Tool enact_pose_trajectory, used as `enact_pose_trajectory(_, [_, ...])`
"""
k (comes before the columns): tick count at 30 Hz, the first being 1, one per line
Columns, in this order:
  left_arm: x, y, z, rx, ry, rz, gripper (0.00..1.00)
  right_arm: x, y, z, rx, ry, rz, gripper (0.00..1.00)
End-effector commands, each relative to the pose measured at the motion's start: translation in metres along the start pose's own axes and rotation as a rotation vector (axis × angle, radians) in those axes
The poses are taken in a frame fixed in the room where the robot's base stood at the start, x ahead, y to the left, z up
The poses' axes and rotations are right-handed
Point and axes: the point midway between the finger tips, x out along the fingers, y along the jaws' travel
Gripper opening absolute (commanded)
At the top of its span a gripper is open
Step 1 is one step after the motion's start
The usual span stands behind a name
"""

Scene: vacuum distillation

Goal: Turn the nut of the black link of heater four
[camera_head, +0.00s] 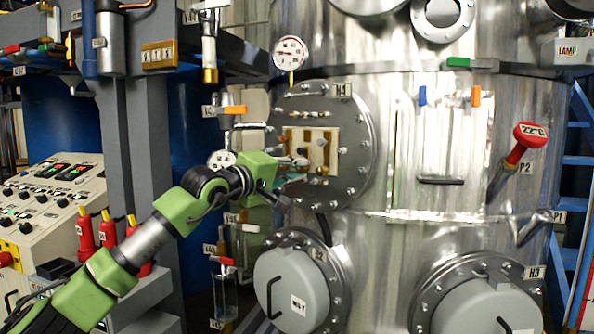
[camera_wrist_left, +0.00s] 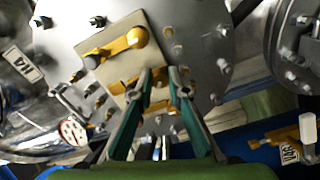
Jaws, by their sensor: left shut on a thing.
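Heater four is the round bolted steel flange (camera_head: 358,150) labelled H4, on the side of the large vessel. Its cream terminal plate (camera_head: 329,143) carries brass-coloured links and small nuts; the plate also shows in the left wrist view (camera_wrist_left: 118,62), with one large brass link (camera_wrist_left: 125,43). My left gripper (camera_head: 303,168) reaches the lower part of the plate from the lower left. In the left wrist view its green fingers (camera_wrist_left: 161,78) are at the lower brass links, closed on a small nut whose shape the fingertips mostly hide.
A pressure gauge (camera_head: 290,53) sits above left of the flange. A valve with an orange handle (camera_head: 234,110) and grey covers (camera_head: 292,290) labelled H2 and H3 (camera_head: 487,308) are close by. A control panel (camera_head: 50,205) stands at left.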

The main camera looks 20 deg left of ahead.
Motion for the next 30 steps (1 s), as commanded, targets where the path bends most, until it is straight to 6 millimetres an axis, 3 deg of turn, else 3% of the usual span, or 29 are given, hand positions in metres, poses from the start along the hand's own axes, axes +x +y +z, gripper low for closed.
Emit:
enact_pose_trajectory(18, [0.0, -0.001, 0.0, 0.571, -0.003, -0.004, 0.0, -0.011, 0.001, -0.001, 0.0, 0.0, 0.0, 0.29])
enact_pose_trajectory(30, [0.0, -0.002, 0.001, 0.811, -0.004, -0.004, 0.0, -0.018, 0.002, -0.001, 0.0, 0.0, 0.001, 0.29])
